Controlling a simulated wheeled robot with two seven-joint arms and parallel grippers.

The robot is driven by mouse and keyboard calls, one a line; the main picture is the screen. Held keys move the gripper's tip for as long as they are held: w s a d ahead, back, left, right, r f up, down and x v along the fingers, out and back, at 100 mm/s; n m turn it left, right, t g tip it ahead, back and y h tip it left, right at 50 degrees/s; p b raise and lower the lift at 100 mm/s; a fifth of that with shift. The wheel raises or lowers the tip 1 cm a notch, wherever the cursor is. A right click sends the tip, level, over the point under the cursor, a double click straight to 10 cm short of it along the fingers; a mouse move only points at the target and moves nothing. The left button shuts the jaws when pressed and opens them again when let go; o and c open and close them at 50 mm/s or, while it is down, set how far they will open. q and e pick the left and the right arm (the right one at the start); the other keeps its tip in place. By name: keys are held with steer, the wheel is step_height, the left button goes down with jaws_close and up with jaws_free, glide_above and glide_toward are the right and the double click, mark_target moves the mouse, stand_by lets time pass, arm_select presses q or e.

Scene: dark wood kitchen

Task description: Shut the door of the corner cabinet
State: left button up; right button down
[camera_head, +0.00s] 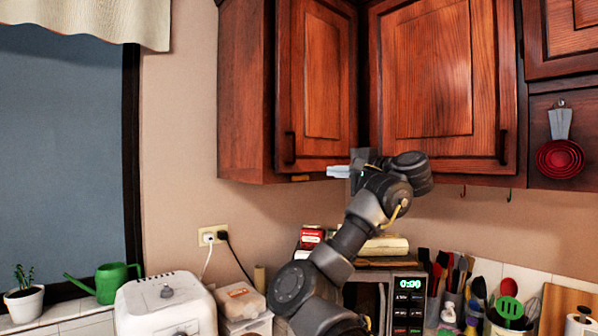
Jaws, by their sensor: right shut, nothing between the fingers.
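The corner cabinet hangs at the top middle. Its left wood door (318,80) has a dark handle (291,148) near its left edge. The right wood door (440,75) has a dark handle (503,147) near its right edge. Both doors look shut or nearly so; I cannot tell whether a small gap remains. My right gripper (337,172) is shut and empty, its pale fingers pointing left near the lower right corner of the left door. I cannot tell whether it touches the door. My left gripper is out of view.
Below my right arm stand a microwave (407,303) and a red-labelled box (311,238). A white toaster (165,305), a green watering can (113,282) and a potted plant (24,303) are at the left. Utensils and red measuring cups (560,158) are at the right.

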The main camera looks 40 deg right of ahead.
steer(key=p, duration=0.9)
glide_toward(291, 169)
steer(key=w, duration=0.6)
steer(key=shift+a+r, duration=0.1)
steer(key=shift+r, duration=0.15)
steer(key=shift+w+f, duration=0.15)
steer(key=shift+w, duration=0.3)
